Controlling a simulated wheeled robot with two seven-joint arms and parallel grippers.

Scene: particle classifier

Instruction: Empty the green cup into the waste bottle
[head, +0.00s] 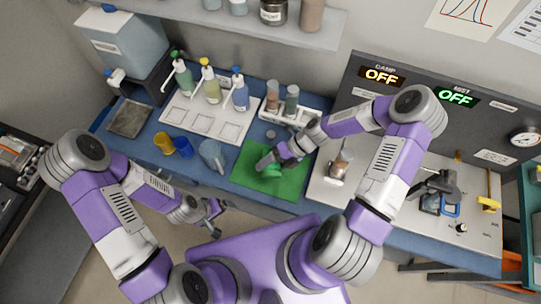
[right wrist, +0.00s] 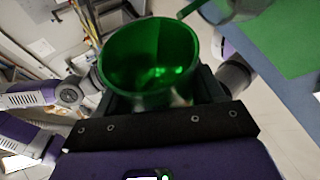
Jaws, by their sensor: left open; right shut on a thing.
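The green cup (head: 270,172) is low over the green mat (head: 290,186) in the head view. My right gripper (head: 266,163) is shut on it. In the right wrist view the green cup (right wrist: 150,58) fills the middle, its mouth open toward the camera. Its inner wall is shiny green; I cannot tell what it holds. My left gripper (head: 213,209) is open and empty in front of the table edge. No bottle is clearly marked as waste; a clear jug (head: 212,155) stands left of the mat, and a capped-looking bottle (head: 341,163) stands right of it.
A yellow cup (head: 163,144) and a blue cup (head: 182,147) stand on the left of the blue table. Several pump bottles (head: 211,88) stand in a white tray behind. Two vials (head: 291,99) sit in a rack. A grey control panel (head: 440,100) rises at the right.

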